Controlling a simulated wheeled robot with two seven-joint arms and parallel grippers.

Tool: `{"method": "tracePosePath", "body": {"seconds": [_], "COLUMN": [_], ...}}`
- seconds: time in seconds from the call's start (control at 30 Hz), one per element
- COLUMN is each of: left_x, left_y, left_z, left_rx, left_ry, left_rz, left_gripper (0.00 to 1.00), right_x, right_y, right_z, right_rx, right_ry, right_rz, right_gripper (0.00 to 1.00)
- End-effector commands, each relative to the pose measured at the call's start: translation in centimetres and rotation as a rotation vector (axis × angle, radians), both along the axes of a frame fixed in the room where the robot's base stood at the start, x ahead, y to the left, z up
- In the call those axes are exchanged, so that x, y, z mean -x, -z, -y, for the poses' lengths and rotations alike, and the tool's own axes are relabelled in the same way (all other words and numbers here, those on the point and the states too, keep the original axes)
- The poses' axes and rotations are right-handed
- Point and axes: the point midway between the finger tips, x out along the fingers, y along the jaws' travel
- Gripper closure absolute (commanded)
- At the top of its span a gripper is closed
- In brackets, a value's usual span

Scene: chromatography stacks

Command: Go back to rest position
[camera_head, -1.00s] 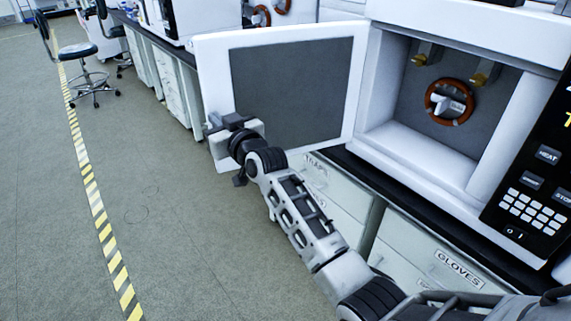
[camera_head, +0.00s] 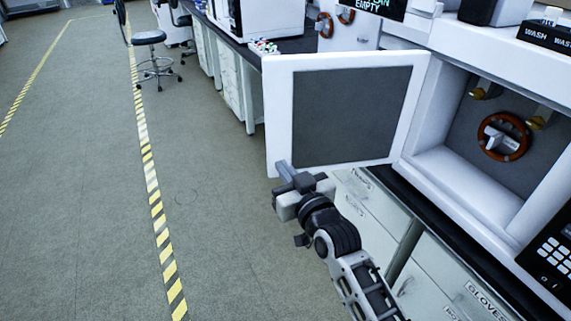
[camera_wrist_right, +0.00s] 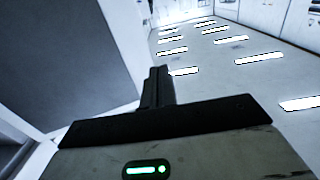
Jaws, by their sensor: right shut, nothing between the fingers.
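My right gripper (camera_head: 284,172) is at the lower left corner of the open oven door (camera_head: 345,112) in the head view. Its fingers are shut with nothing between them. In the right wrist view the shut fingers (camera_wrist_right: 158,86) point up the picture, with the door's panel (camera_wrist_right: 70,60) to their left. I cannot tell whether the gripper touches the door. My left gripper is not in view.
The open white oven chamber (camera_head: 470,160) holds a brown ring with a valve (camera_head: 503,136). Its keypad (camera_head: 555,255) is at the right edge. White drawers (camera_head: 375,215) stand below the bench. A stool (camera_head: 150,40) stands far back. The floor (camera_head: 90,200) at left is clear.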

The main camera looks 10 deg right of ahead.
Motion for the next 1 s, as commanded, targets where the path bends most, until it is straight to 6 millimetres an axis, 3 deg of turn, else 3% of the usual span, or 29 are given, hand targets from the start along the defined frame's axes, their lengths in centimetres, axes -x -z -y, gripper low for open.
{"method": "tracePosePath", "body": {"seconds": [0.17,0.27,0.37,0.5,0.63,0.8,1.0], "left_x": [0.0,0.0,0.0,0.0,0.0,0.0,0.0], "left_y": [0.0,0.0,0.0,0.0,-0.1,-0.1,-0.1], "left_z": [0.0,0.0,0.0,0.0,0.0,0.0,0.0], "left_rx": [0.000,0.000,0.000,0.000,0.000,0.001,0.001], "left_ry": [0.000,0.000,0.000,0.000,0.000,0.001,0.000], "left_rz": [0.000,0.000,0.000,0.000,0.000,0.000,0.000], "left_gripper": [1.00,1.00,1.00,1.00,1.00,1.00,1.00], "right_x": [0.6,1.7,4.6,11.2,17.8,23.9,25.7], "right_y": [0.2,2.0,6.0,12.8,17.5,20.5,21.3], "right_z": [0.1,0.6,1.7,4.0,6.0,7.6,8.1], "right_rx": [0.002,0.012,0.029,0.071,0.110,0.145,0.156], "right_ry": [0.000,0.005,0.016,0.036,0.051,0.061,0.065], "right_rz": [-0.004,-0.044,-0.137,-0.318,-0.476,-0.610,-0.650], "right_gripper": [1.00,1.00,1.00,1.00,1.00,1.00,1.00]}}
